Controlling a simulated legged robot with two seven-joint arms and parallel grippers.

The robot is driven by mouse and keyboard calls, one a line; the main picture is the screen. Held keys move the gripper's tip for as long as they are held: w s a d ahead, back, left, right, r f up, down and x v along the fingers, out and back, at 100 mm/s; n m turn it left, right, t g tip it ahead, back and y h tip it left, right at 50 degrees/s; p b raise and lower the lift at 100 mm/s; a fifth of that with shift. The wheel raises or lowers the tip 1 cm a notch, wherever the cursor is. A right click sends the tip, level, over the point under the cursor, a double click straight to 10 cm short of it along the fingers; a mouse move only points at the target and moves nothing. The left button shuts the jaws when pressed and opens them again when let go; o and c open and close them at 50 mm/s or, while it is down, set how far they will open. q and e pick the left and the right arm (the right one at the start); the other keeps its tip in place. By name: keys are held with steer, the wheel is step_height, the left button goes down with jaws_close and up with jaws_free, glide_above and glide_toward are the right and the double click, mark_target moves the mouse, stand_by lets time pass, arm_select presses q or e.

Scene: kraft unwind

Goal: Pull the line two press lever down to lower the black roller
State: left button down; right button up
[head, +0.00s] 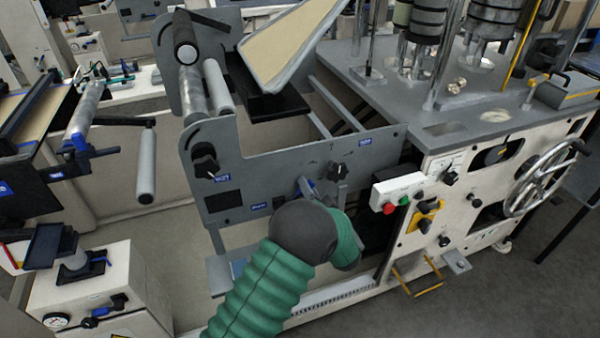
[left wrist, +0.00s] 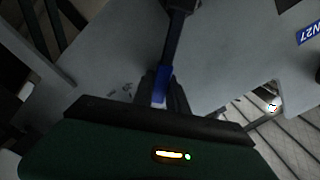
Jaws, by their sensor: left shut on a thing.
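My left gripper (head: 308,188) is at the grey side plate (head: 270,165) of the machine, partly hidden by my green-sleeved arm. In the left wrist view, its dark fingers (left wrist: 165,97) are shut on a lever (left wrist: 173,42) with a black shaft and a blue part between the fingers. The lever's blue part (head: 303,185) shows only slightly in the head view. A dark-ended roller (head: 186,40) stands at the plate's upper left; I cannot tell whether it is the black roller. My right gripper is not in view.
A box with red and green buttons (head: 398,190) and a handwheel (head: 548,178) are to the right. A white cabinet (head: 95,290) stands at lower left. Grey floor is clear at lower right.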

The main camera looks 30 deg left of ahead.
arm_select(q)
step_height(320, 180, down, 7)
steer(key=w+d+m+p, duration=0.1)
steer(key=w+m+p, duration=0.1)
steer(key=m, duration=0.6)
steer(key=shift+d+p, duration=0.35)
steer(key=c, duration=1.6)
jaws_free()
steer(key=shift+o, duration=1.4)
steer(key=shift+w+f, duration=0.1)
steer(key=shift+a, duration=0.1)
